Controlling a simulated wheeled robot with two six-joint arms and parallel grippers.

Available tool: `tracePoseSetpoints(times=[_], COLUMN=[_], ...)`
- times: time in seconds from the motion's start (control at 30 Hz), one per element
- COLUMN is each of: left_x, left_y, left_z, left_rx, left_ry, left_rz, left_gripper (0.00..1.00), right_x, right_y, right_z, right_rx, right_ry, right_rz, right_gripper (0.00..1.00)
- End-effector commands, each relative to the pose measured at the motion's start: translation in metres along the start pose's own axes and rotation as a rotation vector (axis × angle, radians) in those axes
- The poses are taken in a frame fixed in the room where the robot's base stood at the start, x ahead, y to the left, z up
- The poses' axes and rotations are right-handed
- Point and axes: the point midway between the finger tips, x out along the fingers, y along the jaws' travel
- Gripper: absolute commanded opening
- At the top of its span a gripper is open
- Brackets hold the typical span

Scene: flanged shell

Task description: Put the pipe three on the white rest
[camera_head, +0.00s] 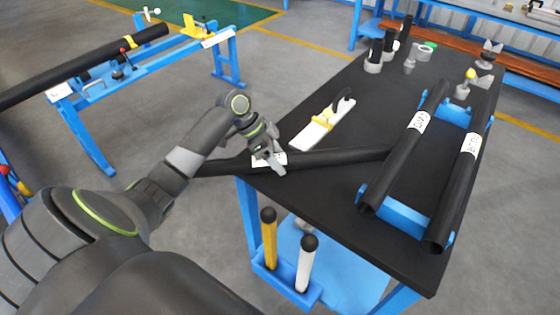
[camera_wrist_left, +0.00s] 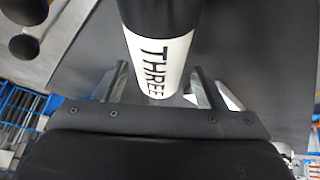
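Pipe three (camera_head: 340,157) is a long black pipe across the near left part of the dark table. Its white label reads THREE in the left wrist view (camera_wrist_left: 160,65). Its left end reaches past the table edge, partly hidden by my arm. My left gripper (camera_head: 275,163) is at the label, one finger on each side of the pipe. The fingertips lie close to the pipe; I cannot tell if they press on it. A white flat piece with a yellow clamp-like part (camera_head: 312,135) lies just behind the pipe; I cannot tell if it is the white rest. My right gripper is not in view.
Two labelled black pipes (camera_head: 400,155) (camera_head: 458,190) lie on a blue cradle (camera_head: 407,216) at the right. Small fittings (camera_head: 374,62) stand at the table's back. Below the near edge, a yellow post (camera_head: 270,240) and a white post (camera_head: 306,266) stand upright.

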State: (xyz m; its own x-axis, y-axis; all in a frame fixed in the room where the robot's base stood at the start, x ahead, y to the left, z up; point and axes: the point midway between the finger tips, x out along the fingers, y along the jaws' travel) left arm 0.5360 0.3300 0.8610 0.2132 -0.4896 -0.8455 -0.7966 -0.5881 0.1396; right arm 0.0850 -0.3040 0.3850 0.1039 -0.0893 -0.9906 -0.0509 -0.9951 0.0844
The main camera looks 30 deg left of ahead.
Motion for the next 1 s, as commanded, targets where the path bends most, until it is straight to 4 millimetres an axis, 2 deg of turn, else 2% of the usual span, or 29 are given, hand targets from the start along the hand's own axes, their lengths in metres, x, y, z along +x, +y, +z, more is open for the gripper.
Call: tracePoseSetpoints(times=[0.07, 0.47, 1.0], left_x=[-0.0001, -0.0004, -0.0064], left_y=[0.0000, 0.0000, 0.0002], left_z=[0.0001, 0.0000, -0.0054], left_rx=[0.000, 0.000, 0.006], left_ry=[0.000, 0.000, 0.005], left_rz=[0.000, 0.000, -0.003], left_gripper=[0.53, 0.00, 0.00], right_x=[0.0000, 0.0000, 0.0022], right_y=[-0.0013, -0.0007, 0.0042], right_z=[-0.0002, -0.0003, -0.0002], right_rx=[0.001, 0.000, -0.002], right_ry=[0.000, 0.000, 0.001], right_rz=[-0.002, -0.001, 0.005], right_gripper=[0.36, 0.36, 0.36])
